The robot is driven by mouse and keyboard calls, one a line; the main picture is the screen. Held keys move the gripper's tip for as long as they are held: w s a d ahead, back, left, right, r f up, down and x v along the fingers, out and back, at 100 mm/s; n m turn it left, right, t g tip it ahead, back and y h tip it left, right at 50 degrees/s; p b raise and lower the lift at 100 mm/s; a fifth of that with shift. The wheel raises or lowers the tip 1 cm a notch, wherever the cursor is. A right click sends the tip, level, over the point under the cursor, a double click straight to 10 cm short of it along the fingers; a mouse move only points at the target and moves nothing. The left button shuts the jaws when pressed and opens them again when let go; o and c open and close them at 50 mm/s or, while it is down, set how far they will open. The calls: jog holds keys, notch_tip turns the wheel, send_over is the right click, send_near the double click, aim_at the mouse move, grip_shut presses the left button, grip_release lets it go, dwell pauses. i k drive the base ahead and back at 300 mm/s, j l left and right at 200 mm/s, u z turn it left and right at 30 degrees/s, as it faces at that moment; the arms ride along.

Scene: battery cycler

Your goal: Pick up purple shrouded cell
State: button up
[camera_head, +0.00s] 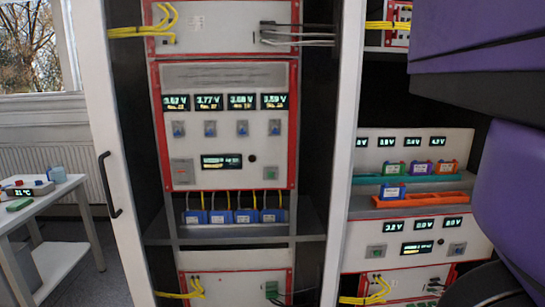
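A small purple cell (420,168) with a pale label sits on the right rack's shelf, in a row on a teal tray (366,180). It stands between a green cell (394,168) and an orange cell (446,167). A blue-violet cell (392,192) sits in front and lower, on an orange tray (440,200). The cells are small in the picture, so their fine detail is unclear. My gripper is not in view. Large purple and black parts of my own arm fill the right side and hide the right end of the rack.
A white cabinet post (343,150) stands left of the right rack. An open white door with a black handle (108,184) is at the left. Several blue cells (220,217) stand on the middle rack's shelf. A white table (30,212) stands by the window.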

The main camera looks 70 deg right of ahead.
aim_at(417, 168)
jog(key=l+z, duration=0.15)
jog(key=z, duration=1.4)
jog(key=k+l, duration=0.05)
